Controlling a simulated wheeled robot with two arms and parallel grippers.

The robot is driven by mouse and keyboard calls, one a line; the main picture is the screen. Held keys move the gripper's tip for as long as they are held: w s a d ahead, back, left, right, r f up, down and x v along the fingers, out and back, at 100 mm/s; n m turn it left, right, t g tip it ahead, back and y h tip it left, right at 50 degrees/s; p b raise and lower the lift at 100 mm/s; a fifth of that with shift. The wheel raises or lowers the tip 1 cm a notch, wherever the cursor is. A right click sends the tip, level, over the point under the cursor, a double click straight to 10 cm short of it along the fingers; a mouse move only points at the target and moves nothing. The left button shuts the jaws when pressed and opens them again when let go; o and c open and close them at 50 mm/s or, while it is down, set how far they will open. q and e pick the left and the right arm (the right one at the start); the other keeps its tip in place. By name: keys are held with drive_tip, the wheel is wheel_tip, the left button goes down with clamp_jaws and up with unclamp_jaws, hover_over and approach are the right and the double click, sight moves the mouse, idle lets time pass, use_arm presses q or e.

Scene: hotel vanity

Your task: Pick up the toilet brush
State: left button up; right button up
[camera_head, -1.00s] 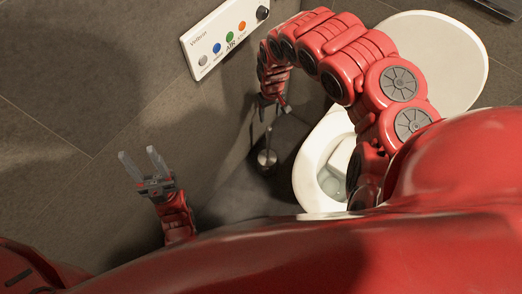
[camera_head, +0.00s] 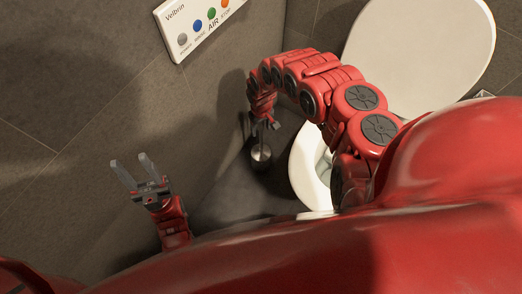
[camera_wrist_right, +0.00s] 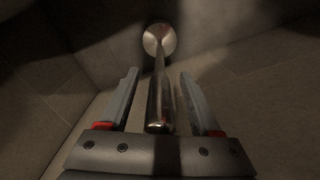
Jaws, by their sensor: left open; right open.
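The toilet brush (camera_head: 261,153) stands in the corner beside the toilet, with a round metal base and a thin upright handle. In the right wrist view its metal handle (camera_wrist_right: 158,95) runs from the round base (camera_wrist_right: 159,39) toward the camera, and its near end lies between the fingers. My right gripper (camera_wrist_right: 160,100) is open around the handle's upper end, with a gap on both sides. In the head view my right gripper (camera_head: 265,122) is just above the brush, partly hidden by its own arm. My left gripper (camera_head: 134,170) is open and empty, well left of the brush.
The white toilet (camera_head: 310,170) with its raised lid (camera_head: 425,45) stands right of the brush, close to my right arm. A white panel with coloured buttons (camera_head: 196,22) is on the tiled wall. Clear floor (camera_head: 225,195) lies left of the brush.

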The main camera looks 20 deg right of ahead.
drive_tip(key=shift+f, duration=0.1)
clamp_jaws()
idle(0.3)
wheel_tip(320, 180, up, 18)
drive_tip(key=p, duration=0.8)
drive_tip(key=shift+p, duration=0.35)
drive_tip(key=c, duration=0.8)
unclamp_jaws()
clamp_jaws()
